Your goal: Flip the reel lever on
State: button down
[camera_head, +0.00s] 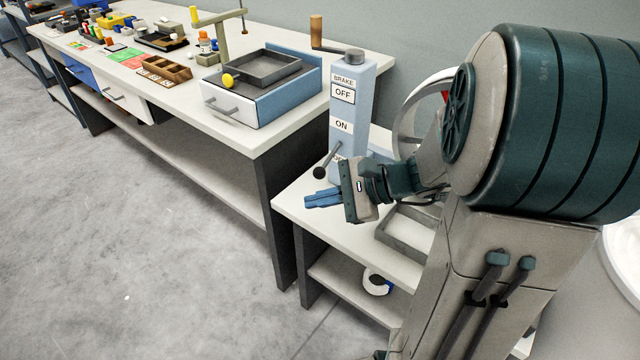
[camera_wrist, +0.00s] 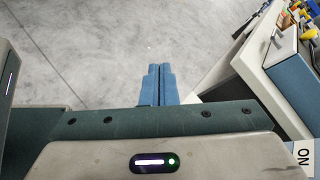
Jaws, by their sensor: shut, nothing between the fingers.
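A blue-grey post (camera_head: 346,110) stands on the lower bench, with a BRAKE label, an OFF plate (camera_head: 343,93) above and an ON plate (camera_head: 342,126) below. A lever with a dark ball knob (camera_head: 319,172) slants down and left from the post, below the ON plate. My gripper (camera_head: 310,200) is shut and empty, its blue fingers just below the knob and apart from it. In the wrist view the shut fingers (camera_wrist: 161,85) point over the floor. That view shows an ON plate (camera_wrist: 303,157) at lower right but no lever.
A wooden-handled crank (camera_head: 317,32) tops the post. A grey tray (camera_head: 405,232) lies on the lower bench beneath my arm. A long workbench at left holds a blue drawer box (camera_head: 262,92) and several small items. Open floor (camera_head: 150,230) lies in front.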

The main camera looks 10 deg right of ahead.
aim_at(328, 161)
jog(key=w+d+f+m+t+b, duration=0.3)
jog(key=d, duration=0.1)
jog(key=w+d+f+m+t+h+b, duration=0.1)
jog(key=w+d+f+m+t+b, duration=0.1)
jog(key=d+f+m+t+b, duration=0.1)
jog(key=w+d+f+m+t+b, duration=0.2)
jog(key=w+d+f+m+t, duration=0.1)
jog(key=d+f+m, duration=0.1)
jog(key=shift+w+d+f+b, duration=0.4)
jog(key=shift+d+f, duration=0.25)
jog(key=shift+f, duration=0.1)
jog(key=shift+a, duration=0.1)
jog(key=b+x, duration=0.1)
jog(key=x, duration=0.9)
jog(key=shift+f, duration=0.15)
